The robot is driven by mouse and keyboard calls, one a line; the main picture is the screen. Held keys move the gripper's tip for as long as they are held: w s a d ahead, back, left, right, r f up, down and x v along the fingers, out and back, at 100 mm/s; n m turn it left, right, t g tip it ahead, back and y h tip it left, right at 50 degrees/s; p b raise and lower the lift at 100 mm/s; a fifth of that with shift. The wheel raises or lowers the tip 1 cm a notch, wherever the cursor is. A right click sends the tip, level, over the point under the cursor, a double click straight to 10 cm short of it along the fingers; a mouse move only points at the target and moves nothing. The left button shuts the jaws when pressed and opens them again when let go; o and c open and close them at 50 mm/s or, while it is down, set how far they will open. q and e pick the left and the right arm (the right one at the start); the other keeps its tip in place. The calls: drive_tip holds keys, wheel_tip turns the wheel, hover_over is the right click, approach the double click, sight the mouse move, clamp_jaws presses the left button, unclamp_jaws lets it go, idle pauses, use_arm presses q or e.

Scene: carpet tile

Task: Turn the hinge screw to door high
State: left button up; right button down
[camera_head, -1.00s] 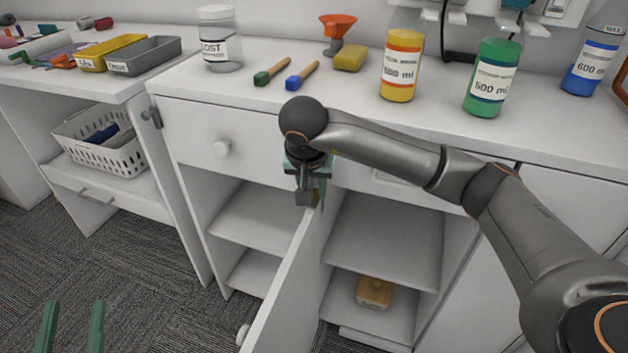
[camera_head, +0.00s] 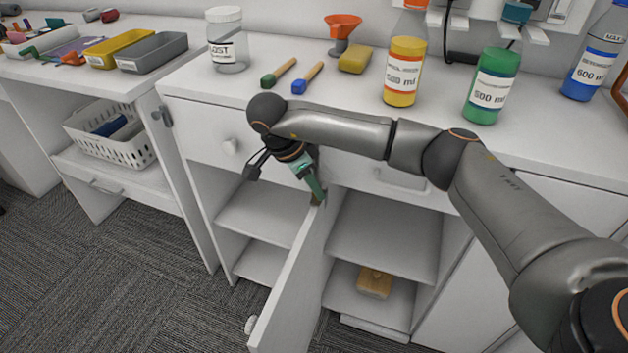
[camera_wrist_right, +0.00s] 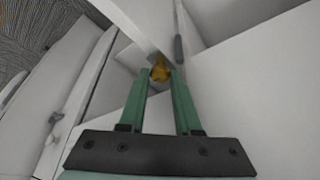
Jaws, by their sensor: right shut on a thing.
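The cabinet door (camera_head: 290,285) stands open, swung out toward me, with a round white knob (camera_head: 251,325) near its free edge. My right gripper (camera_head: 319,197) is at the top of the door by the cabinet's middle post. In the right wrist view, the brass-coloured hinge screw (camera_wrist_right: 160,71) sits between the tips of the green fingers of my right gripper (camera_wrist_right: 160,75), which are shut on it. In the head view the screw is mostly hidden by the fingers. My left gripper is not in view.
The open shelves behind the door hold a wooden block-like object (camera_head: 374,282). The worktop above carries a jar (camera_head: 228,55), a yellow bottle (camera_head: 404,85), a green bottle (camera_head: 490,95) and two brushes. A white basket (camera_head: 110,135) stands at left. The carpet in front is clear.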

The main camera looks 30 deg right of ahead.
drive_tip(key=shift+r+m, duration=0.1)
drive_tip(key=shift+m, duration=0.4)
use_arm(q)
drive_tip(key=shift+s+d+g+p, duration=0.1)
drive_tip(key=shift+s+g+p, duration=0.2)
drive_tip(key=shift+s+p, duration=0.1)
use_arm(e)
drive_tip(key=shift+w+m+g, duration=0.1)
drive_tip(key=shift+m+g, duration=0.4)
drive_tip(key=shift+m, duration=0.3)
drive_tip(key=c, duration=0.9)
unclamp_jaws()
use_arm(q)
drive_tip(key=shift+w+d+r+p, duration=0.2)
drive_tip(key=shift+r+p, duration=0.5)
drive_tip(key=shift+p, duration=0.35)
use_arm(e)
drive_tip(key=v, duration=1.2)
drive_tip(key=shift+r, duration=0.15)
